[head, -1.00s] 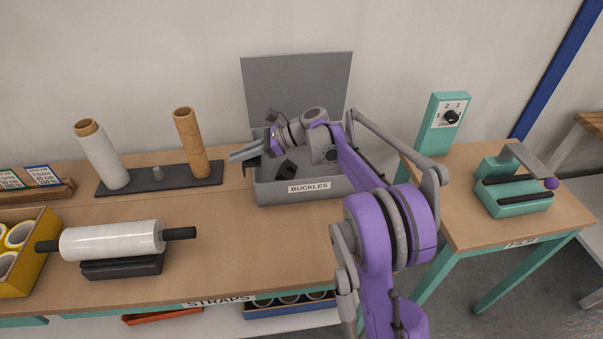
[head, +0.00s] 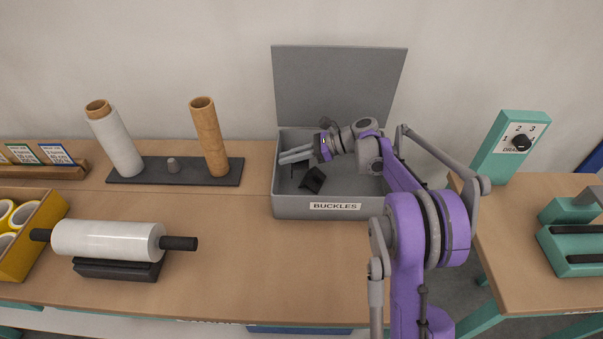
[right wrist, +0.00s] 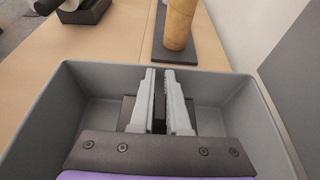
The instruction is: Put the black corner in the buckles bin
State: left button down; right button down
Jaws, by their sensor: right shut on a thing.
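The grey buckles bin (head: 290,208) stands on the bench with its lid raised and a BUCKLES label on its front. My right gripper (head: 282,158) reaches into it from the right, its fingers over the left part of the bin. In the right wrist view the fingers (right wrist: 160,78) are close together, with the dark black corner (right wrist: 159,116) between them, mostly hidden. Another black piece (head: 312,180) lies in the bin below and right of the fingertips. My left gripper is not in view.
A roll on a black stand (head: 108,240) lies at the left front. A dark base (head: 140,178) with two upright tubes is left of the bin. A teal dial box (head: 508,148) stands on the right table. The bench before the bin is clear.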

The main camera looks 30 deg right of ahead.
notch_tip(320, 180, down, 6)
jog(key=shift+r+b, duration=0.2)
jog(key=shift+b, duration=0.15)
jog(key=c, duration=0.9)
grip_release()
jog(key=shift+r, duration=0.15)
jog(key=p+v, duration=0.1)
jog(key=v, duration=1.1)
